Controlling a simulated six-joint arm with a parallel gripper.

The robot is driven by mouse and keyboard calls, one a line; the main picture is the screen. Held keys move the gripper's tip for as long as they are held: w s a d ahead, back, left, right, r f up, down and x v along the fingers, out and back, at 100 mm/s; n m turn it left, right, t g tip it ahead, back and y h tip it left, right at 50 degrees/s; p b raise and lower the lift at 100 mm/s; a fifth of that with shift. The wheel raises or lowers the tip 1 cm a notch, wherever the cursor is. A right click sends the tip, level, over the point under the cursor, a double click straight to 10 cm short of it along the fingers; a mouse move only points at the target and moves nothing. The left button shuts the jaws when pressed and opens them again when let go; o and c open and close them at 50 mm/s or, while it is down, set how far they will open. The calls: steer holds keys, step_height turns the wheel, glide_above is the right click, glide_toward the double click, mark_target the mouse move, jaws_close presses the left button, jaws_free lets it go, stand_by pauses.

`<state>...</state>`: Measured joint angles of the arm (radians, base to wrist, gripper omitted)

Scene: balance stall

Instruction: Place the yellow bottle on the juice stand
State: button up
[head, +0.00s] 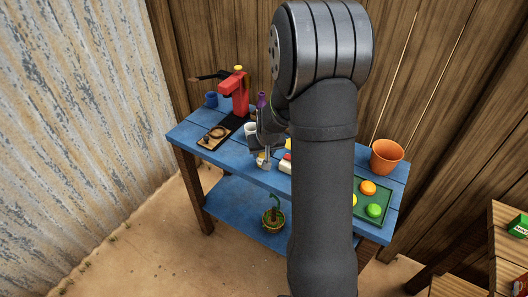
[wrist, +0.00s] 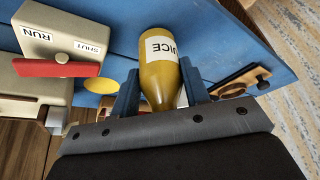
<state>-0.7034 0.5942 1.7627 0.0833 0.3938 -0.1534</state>
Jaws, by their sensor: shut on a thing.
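The yellow bottle (wrist: 158,80) has a white label reading "JUICE" and sits between the blue fingers of my gripper (wrist: 160,88) in the wrist view. My gripper is shut on it. In the head view my gripper (head: 265,152) is over the front part of the blue table, and the bottle is mostly hidden by it. No stand marked for juice can be made out. A flat yellow disc (wrist: 98,81) shows beside the bottle in the wrist view. A wooden board with a round ring (head: 215,136) lies on the table's left in the head view.
A cream box marked RUN and SHUT (wrist: 62,32) with a red lever (wrist: 57,68) stands near the bottle. My arm hides the table's middle.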

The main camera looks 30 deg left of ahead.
steer(key=shift+f, duration=0.1)
steer(key=o, duration=1.1)
steer(key=shift+o, duration=0.2)
steer(key=shift+d+r, duration=0.1)
steer(key=shift+r, duration=0.35)
steer(key=v, duration=1.1)
steer(key=shift+r, duration=0.15)
steer(key=shift+s, duration=0.1)
steer(key=x, duration=1.2)
